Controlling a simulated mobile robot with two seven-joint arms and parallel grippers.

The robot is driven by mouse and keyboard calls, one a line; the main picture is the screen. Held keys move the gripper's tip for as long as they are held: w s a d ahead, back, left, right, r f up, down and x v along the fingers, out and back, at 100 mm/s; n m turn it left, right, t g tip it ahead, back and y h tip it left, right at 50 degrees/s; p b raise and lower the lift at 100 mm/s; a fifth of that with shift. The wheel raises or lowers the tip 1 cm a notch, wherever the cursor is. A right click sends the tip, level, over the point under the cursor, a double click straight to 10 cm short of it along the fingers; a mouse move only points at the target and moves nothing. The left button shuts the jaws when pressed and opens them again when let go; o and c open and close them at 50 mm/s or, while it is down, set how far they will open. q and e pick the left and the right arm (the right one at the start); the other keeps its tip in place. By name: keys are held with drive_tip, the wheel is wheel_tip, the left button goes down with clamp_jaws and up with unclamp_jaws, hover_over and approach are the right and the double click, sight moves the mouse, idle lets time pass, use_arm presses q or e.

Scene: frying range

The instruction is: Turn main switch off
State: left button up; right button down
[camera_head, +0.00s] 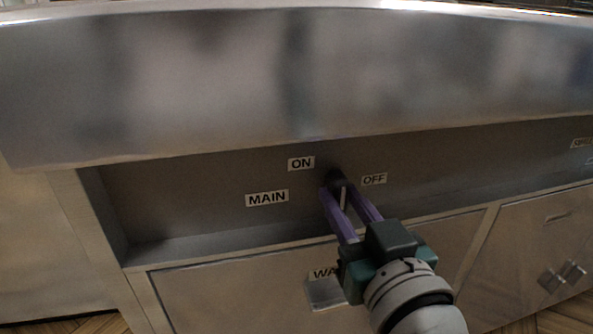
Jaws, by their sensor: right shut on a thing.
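The main switch (336,178) is a dark knob on the recessed panel. The MAIN label (267,198) is to its left, the ON label (301,163) to its upper left and the OFF label (374,179) to its right. My right gripper (338,191) has purple fingers and is shut on the knob, reaching up from the lower right. The fingers cover part of the knob, and I cannot tell exactly which label it points to. My left gripper is not in view.
A steel counter edge (200,95) overhangs the recessed panel (180,205). Below are cabinet fronts (225,295), with a partly hidden label and plate (325,292) beside my right wrist. Handles (562,275) stick out at lower right. Wooden floor shows at the bottom corners.

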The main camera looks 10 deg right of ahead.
drive_tip(key=shift+m, duration=0.4)
drive_tip(key=m+p, duration=0.1)
drive_tip(key=m, duration=0.2)
drive_tip(key=shift+d, duration=0.1)
drive_tip(key=m, duration=0.4)
drive_tip(key=shift+d+f+m, duration=0.1)
drive_tip(key=shift+d+m, duration=0.05)
drive_tip(key=shift+m, duration=0.15)
drive_tip(key=m, duration=0.4)
drive_tip(key=shift+f, duration=0.15)
drive_tip(key=m+b, duration=0.1)
drive_tip(key=m, duration=0.4)
drive_tip(key=shift+d+f, duration=0.1)
drive_tip(key=shift+m, duration=0.4)
drive_tip(key=c, duration=0.7)
unclamp_jaws()
drive_tip(key=shift+s, duration=0.1)
